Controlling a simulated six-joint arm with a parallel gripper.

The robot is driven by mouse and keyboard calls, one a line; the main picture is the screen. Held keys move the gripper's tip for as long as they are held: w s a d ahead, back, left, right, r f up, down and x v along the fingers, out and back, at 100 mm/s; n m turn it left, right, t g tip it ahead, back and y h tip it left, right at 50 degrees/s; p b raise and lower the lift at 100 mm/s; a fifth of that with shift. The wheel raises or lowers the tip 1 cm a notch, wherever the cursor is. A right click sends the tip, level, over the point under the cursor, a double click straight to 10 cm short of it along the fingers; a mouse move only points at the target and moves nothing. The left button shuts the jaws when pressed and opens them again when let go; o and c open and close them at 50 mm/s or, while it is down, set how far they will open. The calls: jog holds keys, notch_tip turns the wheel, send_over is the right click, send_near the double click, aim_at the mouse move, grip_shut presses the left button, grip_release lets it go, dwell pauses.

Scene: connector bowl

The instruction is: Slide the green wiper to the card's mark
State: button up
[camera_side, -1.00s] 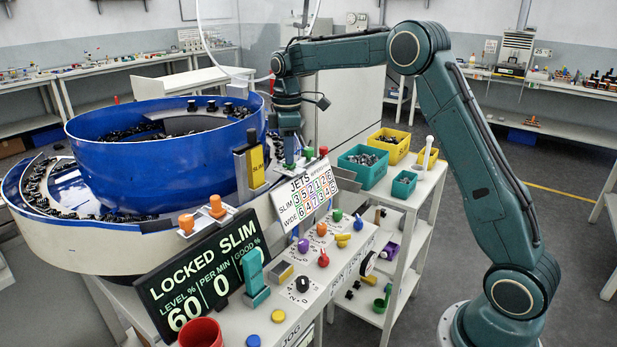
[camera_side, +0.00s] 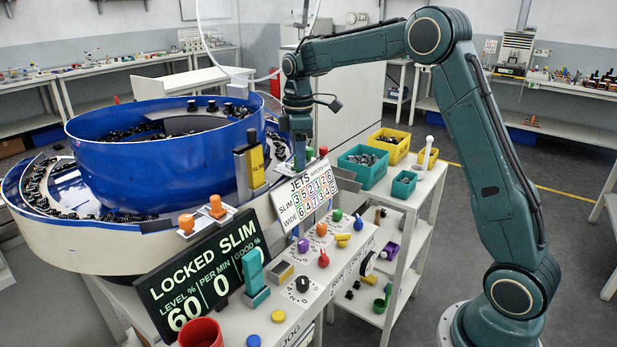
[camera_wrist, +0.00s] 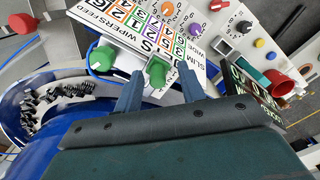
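In the wrist view a green knob (camera_wrist: 157,72) shows between the two fingertips of my gripper (camera_wrist: 160,76), with a gap at least on its right. A larger green knob (camera_wrist: 102,60) stands to its left, outside the fingers. I cannot tell for certain which one is the wiper. In the side view my gripper (camera_side: 299,158) points down behind the card (camera_side: 305,196), which has SLIM and WIDE number rows. One green knob (camera_side: 309,153) shows just right of the fingers; the other is hidden there. The fingers look open. The card's mark is not clear.
A red knob (camera_side: 323,151) stands right of the green one. The blue bowl (camera_side: 165,160) and a yellow-faced SLIM block (camera_side: 255,167) lie to the left. Several coloured knobs sit on the panel in front. Parts bins (camera_side: 363,168) stand to the right.

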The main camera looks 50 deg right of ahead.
notch_tip(320, 180, up, 14)
dwell(1.0)
jog(key=shift+f, duration=0.1)
